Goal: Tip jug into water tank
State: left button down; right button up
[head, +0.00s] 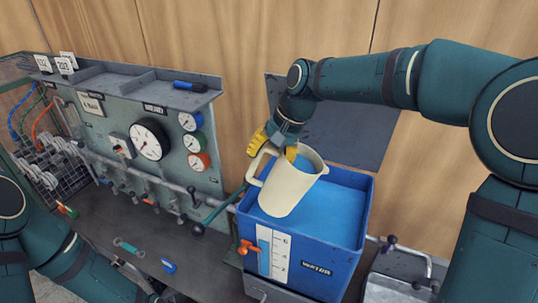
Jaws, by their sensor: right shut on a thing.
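A cream jug (289,185) stands over the blue water tank (317,259), slightly tilted, its mouth leaning to the right. My right gripper (272,148), with yellow fingers, comes from above and is shut on the jug near its handle and rim. The tank is open at the top with blue water inside, and a white level scale (273,255) on its front. The jug's base appears low over the water; I cannot tell whether it touches. The inside of the jug is mostly hidden. My left arm shows at the lower left, but its gripper is not visible.
A grey gauge panel (148,139) with dials, valves and levers stands to the left. A lever with a dark knob (198,229) reaches close to the tank's left side. A grey basin with a tap (398,290) is at the lower right. Small tools lie on the dark bench (140,226).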

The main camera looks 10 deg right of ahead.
jog(key=shift+d+r+y, duration=0.15)
jog(key=shift+y, duration=0.45)
jog(key=shift+d+r+t+y, duration=0.1)
jog(key=shift+r+t+y, duration=0.15)
jog(key=shift+t+y, duration=0.2)
jog(key=shift+s+d+t+y, duration=0.2)
jog(key=shift+d+t+y, duration=0.25)
jog(key=shift+y, duration=0.6)
jog(key=shift+d+b, duration=0.15)
jog(key=shift+b, duration=0.15)
jog(key=shift+s+d+y+b, duration=0.15)
jog(key=shift+d+y+b, duration=0.15)
jog(key=shift+y+b, duration=0.6)
jog(key=shift+s+d+f+t+y+b, duration=0.2)
jog(key=shift+d+t+y+b, duration=0.15)
jog(key=shift+b, duration=1.35)
jog(key=shift+s+d+f+t+y+b, duration=0.15)
jog(key=shift+d+f+t+y+b, duration=0.2)
jog(key=shift+b, duration=1.3)
dwell(0.8)
